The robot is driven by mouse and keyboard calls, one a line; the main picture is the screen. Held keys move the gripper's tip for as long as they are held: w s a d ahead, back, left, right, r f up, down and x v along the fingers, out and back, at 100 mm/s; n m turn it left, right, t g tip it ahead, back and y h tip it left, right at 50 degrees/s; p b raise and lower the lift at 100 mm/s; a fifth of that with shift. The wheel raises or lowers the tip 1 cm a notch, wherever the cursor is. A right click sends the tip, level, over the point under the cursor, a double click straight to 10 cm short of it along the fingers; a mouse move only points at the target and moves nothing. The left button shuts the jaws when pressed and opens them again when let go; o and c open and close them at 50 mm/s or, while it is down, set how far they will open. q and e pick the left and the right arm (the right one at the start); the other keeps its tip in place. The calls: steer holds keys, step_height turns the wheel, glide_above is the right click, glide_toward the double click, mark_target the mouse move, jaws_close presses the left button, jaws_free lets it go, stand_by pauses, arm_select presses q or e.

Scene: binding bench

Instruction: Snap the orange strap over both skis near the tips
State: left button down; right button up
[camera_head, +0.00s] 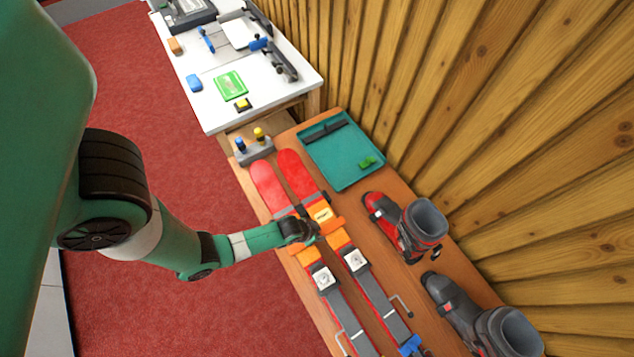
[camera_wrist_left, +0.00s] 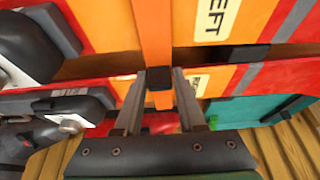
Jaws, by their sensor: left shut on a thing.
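Two skis lie side by side on the wooden bench, the left one (camera_head: 270,188) and the right one (camera_head: 297,174), both with red tips and orange middles. My left gripper (camera_wrist_left: 159,78) is shut on the strap at this black end, above the second ski (camera_wrist_left: 285,72). In the head view the left gripper (camera_head: 312,231) is over the skis behind the red tips. Whether the strap's end touches anything is unclear. The right gripper is out of view.
A green tray (camera_head: 372,178) with small items lies beside the tips. A grey holder (camera_head: 254,152) with blue and yellow knobs stands beyond them. Ski boots (camera_head: 424,222) stand at the right, near the plank wall. A white table (camera_head: 212,108) with tools is farther back.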

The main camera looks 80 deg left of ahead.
mark_target(318, 233)
arm_select(q)
jaws_free()
stand_by(0.6)
step_height(318, 233, up, 10)
steer(key=p, duration=1)
steer(key=shift+w+d, duration=0.1)
stand_by(0.6)
